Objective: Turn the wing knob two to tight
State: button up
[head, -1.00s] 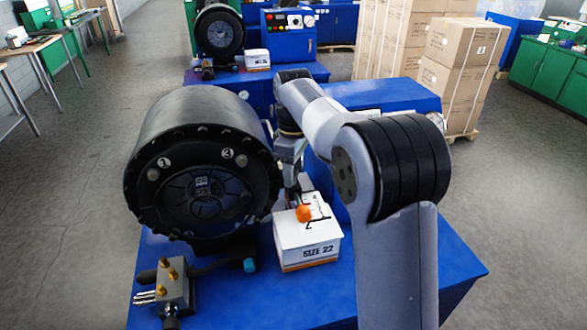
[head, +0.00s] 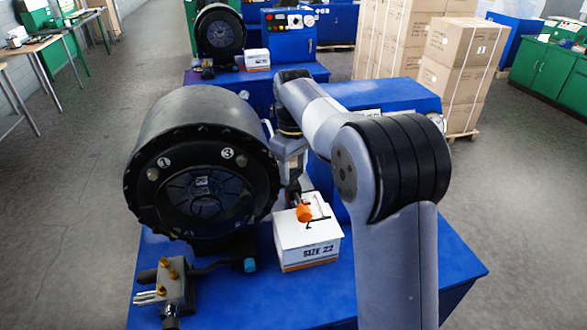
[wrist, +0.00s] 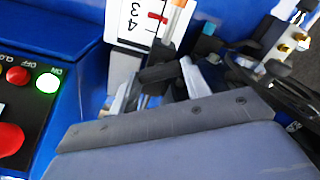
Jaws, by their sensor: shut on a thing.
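The black round crimper head (head: 148,215) stands on the blue bench at left in the head view. Labels 1 (head: 163,160) and 3 (head: 227,152) show on its face, each by a small knob. I can make out no label 2, so I cannot tell which knob is knob two. My gripper (wrist: 160,88) is shut on a slim orange-ended tool (wrist: 179,18). In the head view its orange end (head: 303,213) shows above the white box, right of the crimper head. The fingers are partly hidden there by my arm.
The white SIZE 22 box (head: 310,255) sits close right of the crimper head. A metal block with brass fittings (head: 172,290) stands at front left. In the wrist view a control panel with a lit green button (wrist: 47,83) is at left. The bench's front right is clear.

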aim_at(293, 173)
jog(key=shift+m, duration=1.9)
jog(key=o, duration=1)
jog(key=shift+r, duration=0.1)
notch_tip(293, 173, up, 11)
jog(key=shift+f, duration=0.15)
